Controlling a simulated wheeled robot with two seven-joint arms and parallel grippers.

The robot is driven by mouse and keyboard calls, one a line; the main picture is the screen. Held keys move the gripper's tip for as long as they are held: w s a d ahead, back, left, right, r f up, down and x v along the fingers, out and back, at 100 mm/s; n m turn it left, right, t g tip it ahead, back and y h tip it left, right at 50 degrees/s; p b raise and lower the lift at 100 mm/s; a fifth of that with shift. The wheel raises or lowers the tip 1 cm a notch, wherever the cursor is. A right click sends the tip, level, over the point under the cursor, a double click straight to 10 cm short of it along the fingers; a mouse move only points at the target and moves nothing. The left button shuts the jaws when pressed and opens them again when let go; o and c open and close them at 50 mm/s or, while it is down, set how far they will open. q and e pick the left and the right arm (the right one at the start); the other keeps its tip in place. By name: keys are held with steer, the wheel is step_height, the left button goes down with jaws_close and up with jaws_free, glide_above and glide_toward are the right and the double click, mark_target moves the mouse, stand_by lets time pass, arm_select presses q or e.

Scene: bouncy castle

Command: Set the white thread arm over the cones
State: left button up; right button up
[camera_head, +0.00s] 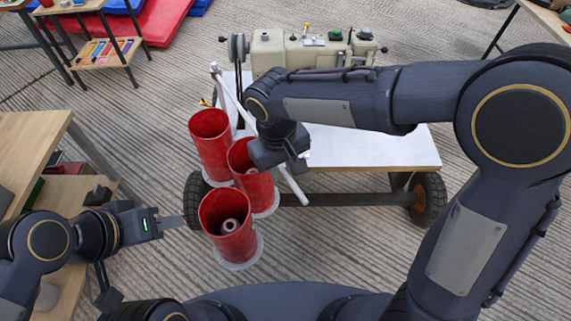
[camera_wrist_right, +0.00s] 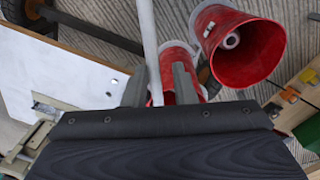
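The white thread arm (camera_head: 292,183) is a thin rod running from the cart's back left corner down toward the front, passing right of the red tubes. Three red open tubes (camera_head: 209,143), (camera_head: 264,190), (camera_head: 226,238) stand on pale round bases; a cone (camera_head: 231,225) shows inside the front one. My right gripper (camera_head: 280,160) is above the cart's left end, beside the middle tube. In the right wrist view, its fingers (camera_wrist_right: 160,88) are apart, with the white rod (camera_wrist_right: 148,40) between them, nearer the left finger. My left gripper (camera_head: 170,222) is left of the front tube, its finger gap unclear.
A white-topped cart (camera_head: 385,145) with dark wheels carries a beige machine (camera_head: 310,50) at its back. A wooden table (camera_head: 30,135) stands at the left, near my left arm.

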steer(key=shift+o, duration=1.2)
steer(key=shift+a, duration=0.15)
steer(key=shift+r, duration=0.25)
step_height(320, 180, up, 7)
steer(key=p, duration=0.2)
steer(key=shift+a+r, duration=0.15)
steer(key=shift+a, duration=0.05)
steer(key=shift+s, duration=0.1)
